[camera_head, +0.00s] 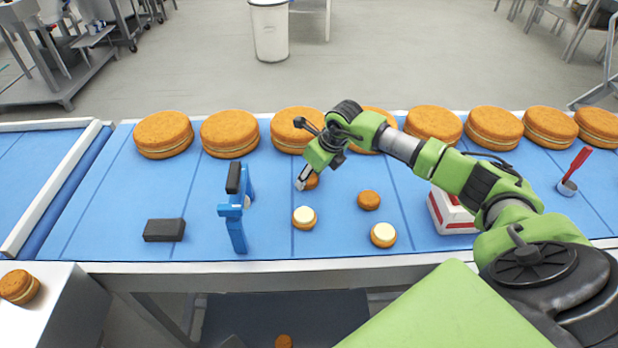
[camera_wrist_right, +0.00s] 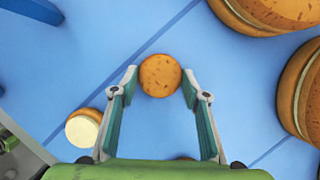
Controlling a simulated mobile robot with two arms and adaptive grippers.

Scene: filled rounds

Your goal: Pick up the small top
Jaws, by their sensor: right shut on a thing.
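A small round brown top (camera_wrist_right: 160,75) sits between the fingertips of my right gripper (camera_wrist_right: 159,82) in the right wrist view, and the fingers are shut on it. In the head view my right gripper (camera_head: 305,184) is low over the blue belt, and the held top (camera_head: 313,181) is partly hidden by it. Another small brown top (camera_head: 369,200) lies on the belt to the right. Two small cream-topped rounds, one in front of the gripper (camera_head: 304,217) and one nearer the front edge (camera_head: 383,234), stand on the belt. My left gripper is not in view.
Large filled rounds (camera_head: 230,134) line the belt's back edge. A blue stand (camera_head: 234,222) and a black block (camera_head: 165,230) are at left. A red-and-white box (camera_head: 450,213) and a red-handled cup (camera_head: 568,187) are at right. A small filled round (camera_head: 18,286) sits at far left.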

